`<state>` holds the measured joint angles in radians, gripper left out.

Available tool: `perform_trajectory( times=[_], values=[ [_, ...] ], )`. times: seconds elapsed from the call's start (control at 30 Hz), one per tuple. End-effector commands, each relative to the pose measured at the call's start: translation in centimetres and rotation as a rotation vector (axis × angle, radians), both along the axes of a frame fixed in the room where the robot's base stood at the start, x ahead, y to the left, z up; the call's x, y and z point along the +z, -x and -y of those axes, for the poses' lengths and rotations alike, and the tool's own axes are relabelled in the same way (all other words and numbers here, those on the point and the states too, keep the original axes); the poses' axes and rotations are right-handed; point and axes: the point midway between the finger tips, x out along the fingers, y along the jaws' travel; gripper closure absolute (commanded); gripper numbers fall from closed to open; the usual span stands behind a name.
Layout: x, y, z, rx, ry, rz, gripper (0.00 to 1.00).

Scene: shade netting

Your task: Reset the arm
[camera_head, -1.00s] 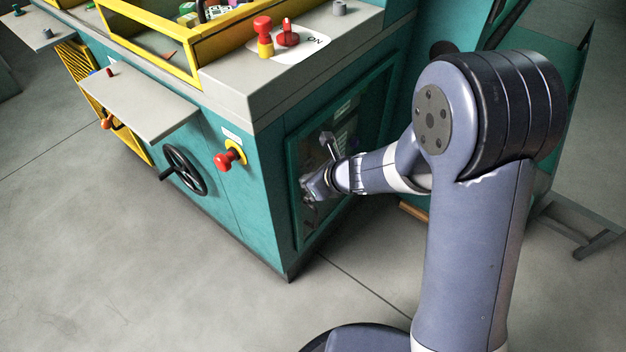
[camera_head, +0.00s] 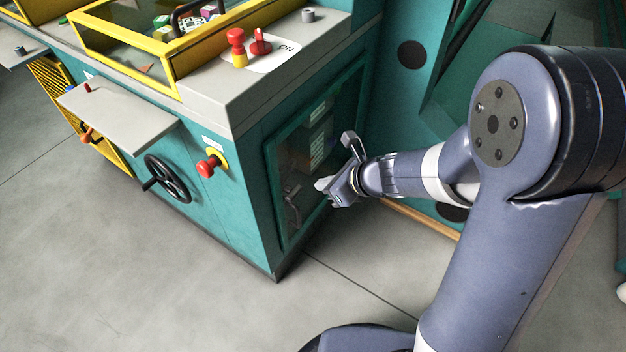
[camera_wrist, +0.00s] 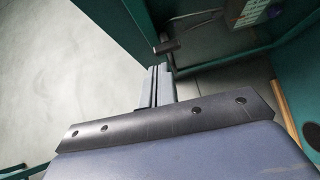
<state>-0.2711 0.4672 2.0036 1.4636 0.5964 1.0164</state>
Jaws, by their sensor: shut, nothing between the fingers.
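My gripper (camera_head: 328,188) is in front of the glazed side door (camera_head: 318,135) of the teal machine, with its fingertips pointing left. It is shut and holds nothing. In the wrist view my gripper (camera_wrist: 158,72) also shows shut, with its fingers side by side. A small metal handle (camera_head: 292,195) on the door shows just left of my fingertips. In the wrist view a dark handle (camera_wrist: 167,46) is near the fingertips; I cannot tell whether they touch it.
The teal machine carries a red and yellow knob (camera_head: 211,164), a black handwheel (camera_head: 168,178) and a grey shelf (camera_head: 118,112) on its front. Red switches (camera_head: 260,43) stand on its top. Another teal cabinet (camera_head: 405,85) stands behind. The floor (camera_head: 110,265) in front is clear.

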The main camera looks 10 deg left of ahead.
Motion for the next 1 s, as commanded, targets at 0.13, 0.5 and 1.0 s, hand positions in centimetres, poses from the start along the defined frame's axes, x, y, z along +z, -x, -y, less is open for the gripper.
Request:
perform_trajectory(
  times=[0.13, 0.5, 1.0],
  values=[
    [0.4, 0.2, 0.4, 0.001, 0.001, 0.001, 1.00],
    [0.1, 0.1, 0.2, 0.001, 0.001, 0.000, 1.00],
    [-5.9, -2.1, -5.6, 0.003, 0.001, -0.002, 1.00]
  ],
)
